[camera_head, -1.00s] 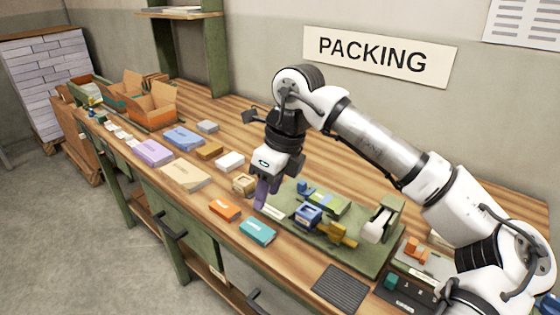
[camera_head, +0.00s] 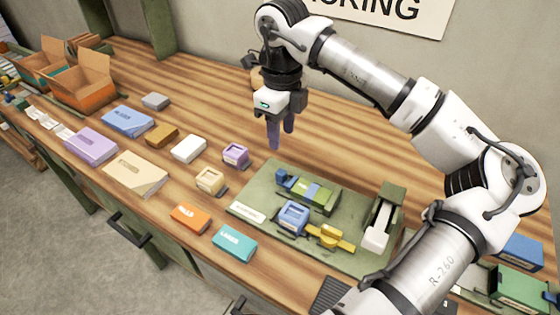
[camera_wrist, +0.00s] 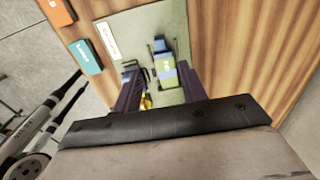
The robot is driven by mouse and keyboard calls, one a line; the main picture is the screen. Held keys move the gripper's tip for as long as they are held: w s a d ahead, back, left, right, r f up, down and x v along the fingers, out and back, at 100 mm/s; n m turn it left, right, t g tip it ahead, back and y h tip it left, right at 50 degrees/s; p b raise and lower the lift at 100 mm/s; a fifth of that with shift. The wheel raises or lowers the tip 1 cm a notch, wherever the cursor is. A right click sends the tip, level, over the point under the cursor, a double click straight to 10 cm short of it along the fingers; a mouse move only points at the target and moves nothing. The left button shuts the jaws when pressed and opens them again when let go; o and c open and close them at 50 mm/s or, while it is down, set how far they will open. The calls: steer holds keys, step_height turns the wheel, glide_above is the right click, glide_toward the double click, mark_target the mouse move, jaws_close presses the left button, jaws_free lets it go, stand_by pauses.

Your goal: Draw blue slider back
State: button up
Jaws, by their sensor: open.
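A green board (camera_head: 262,182) lies on the bench, with a green block (camera_head: 325,200) on it. A blue frame-shaped piece (camera_head: 293,216) sits in front, beside a yellow piece (camera_head: 331,237). My gripper (camera_head: 281,140) is open and empty, with purple fingers pointing down above the bench behind the board. In the wrist view the block (camera_wrist: 168,77) shows between the fingers; the left finger partly hides the blue frame.
A grey-green lever mechanism (camera_head: 383,217) stands at the board's right end. Orange (camera_head: 190,218) and teal (camera_head: 234,242) boxes lie along the front edge. Beige (camera_head: 210,180) and lavender (camera_head: 235,154) small boxes stand left of the board.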

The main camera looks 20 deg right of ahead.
mark_target(281, 171)
step_height(281, 171, down, 11)
steer(key=shift+f+p, duration=0.2)
steer(key=shift+p, duration=1.05)
steer(key=shift+c, duration=0.4)
steer(key=shift+w, duration=0.1)
jaws_close()
